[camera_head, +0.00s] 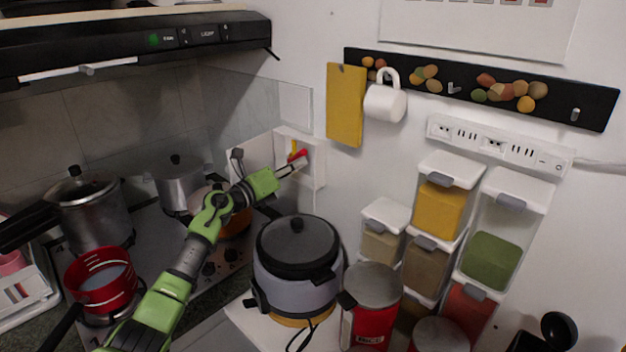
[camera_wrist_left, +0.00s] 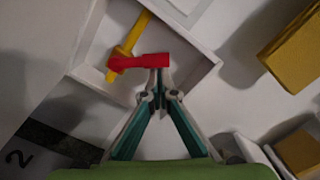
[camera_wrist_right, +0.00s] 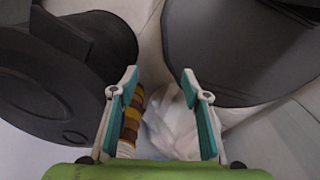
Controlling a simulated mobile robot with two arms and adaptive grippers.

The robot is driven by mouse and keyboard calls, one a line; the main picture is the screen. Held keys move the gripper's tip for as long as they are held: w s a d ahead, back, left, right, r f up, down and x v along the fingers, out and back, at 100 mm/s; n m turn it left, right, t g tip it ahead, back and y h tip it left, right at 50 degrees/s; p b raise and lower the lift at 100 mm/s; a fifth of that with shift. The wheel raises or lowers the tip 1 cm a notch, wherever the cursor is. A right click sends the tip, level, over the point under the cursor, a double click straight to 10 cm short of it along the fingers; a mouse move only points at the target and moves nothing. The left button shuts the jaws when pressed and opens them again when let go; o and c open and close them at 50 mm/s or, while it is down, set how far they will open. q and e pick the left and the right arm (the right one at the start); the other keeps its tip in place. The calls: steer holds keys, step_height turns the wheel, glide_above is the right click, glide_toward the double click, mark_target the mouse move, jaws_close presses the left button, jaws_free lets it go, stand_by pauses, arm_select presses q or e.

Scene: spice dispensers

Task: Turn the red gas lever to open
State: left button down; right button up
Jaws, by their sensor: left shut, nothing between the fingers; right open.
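The red gas lever (camera_head: 297,155) sits on a yellow pipe (camera_head: 293,147) inside a white recessed wall box (camera_head: 319,172). In the left wrist view the red lever (camera_wrist_left: 138,62) lies across the yellow pipe (camera_wrist_left: 128,45), roughly crosswise to it. My left gripper (camera_head: 303,160) is at the box, shut and empty. In the left wrist view its closed fingertips (camera_wrist_left: 160,72) are at the lever's right end; I cannot tell whether they touch it. My right gripper (camera_wrist_right: 160,80) is open and empty, seen only in the right wrist view.
A rice cooker (camera_head: 297,260) stands below the box. Pots, including a red one (camera_head: 101,281), stand on the stove at left. Clear spice dispensers (camera_head: 497,235) stack at right.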

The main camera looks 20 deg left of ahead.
arm_select(q)
steer(key=shift+w+a+r, duration=0.1)
steer(key=shift+a+r, duration=0.3)
steer(key=shift+r, duration=0.3)
steer(key=shift+a+r, duration=0.1)
steer(key=shift+a, duration=0.15)
steer(key=shift+w+a+r, duration=0.15)
steer(key=shift+a+r, duration=0.15)
steer(key=shift+a, duration=0.1)
steer(key=shift+w+a+r, duration=0.1)
steer(key=shift+a+r, duration=0.1)
steer(key=shift+r, duration=0.05)
arm_select(e)
steer(key=shift+d, duration=0.2)
